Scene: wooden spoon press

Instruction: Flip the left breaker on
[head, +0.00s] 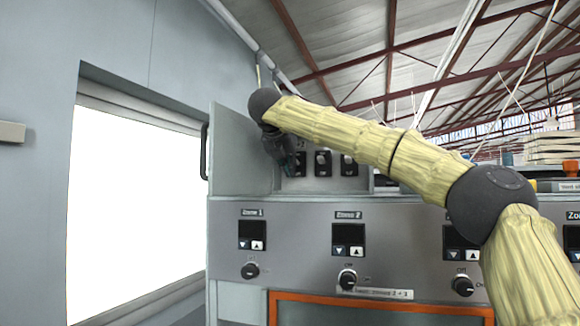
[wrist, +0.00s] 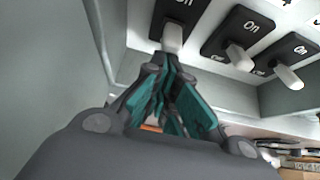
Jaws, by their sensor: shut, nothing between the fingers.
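The left breaker (wrist: 176,18) is a black switch plate marked "On" with a white lever, at the top of the wrist view. In the head view the left breaker (head: 299,168) is partly hidden by my gripper. My gripper (head: 290,167) is shut and empty, with dark fingers and teal pads. In the wrist view my gripper's fingertips (wrist: 164,68) are just below the left breaker's lever, close to it. I cannot tell whether they touch. The lever sits below the "On" label.
A middle breaker (wrist: 232,47) and a right breaker (wrist: 287,65) stand beside it, each with a white lever. An open grey cabinet door (head: 240,150) stands to the left. Below is a control panel (head: 300,235) with knobs and displays.

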